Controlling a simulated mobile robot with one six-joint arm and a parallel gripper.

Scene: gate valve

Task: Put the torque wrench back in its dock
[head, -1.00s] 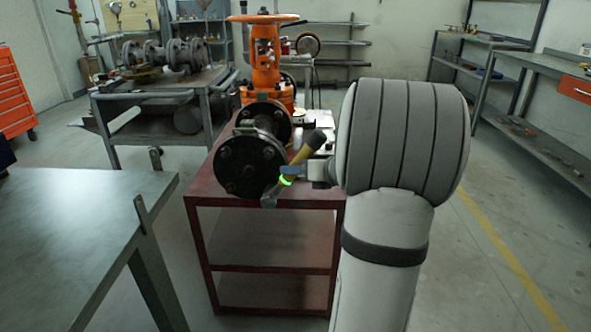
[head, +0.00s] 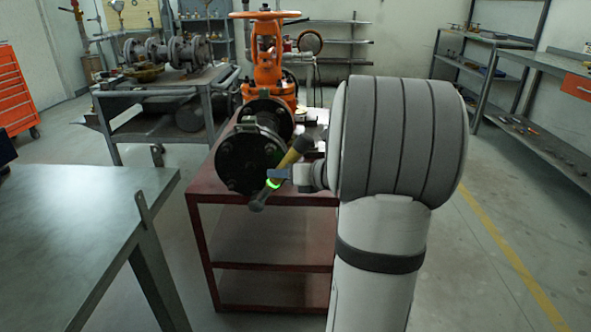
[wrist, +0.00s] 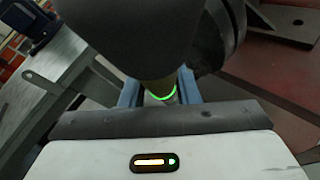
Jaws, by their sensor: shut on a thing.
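The torque wrench (head: 291,158) has a yellow shaft, a dark upper end, a green glowing ring and a grey lower end. It is tilted, upper end to the right, in front of the flanged pipe. My gripper (head: 276,174), with blue fingers, is shut on it near the green ring. In the wrist view the blue fingers of my gripper (wrist: 158,90) stand either side of the wrench's yellow shaft (wrist: 156,86). A large dark shape, probably the wrench's thick end, fills the upper middle there. I cannot make out the dock in either view.
The black flange (head: 240,165) and orange gate valve (head: 267,70) stand on a red cart (head: 205,190), close behind the wrench. A steel table (head: 80,215) is at the left. A grey cart (head: 150,95) with pipe parts stands behind. The floor at right is open.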

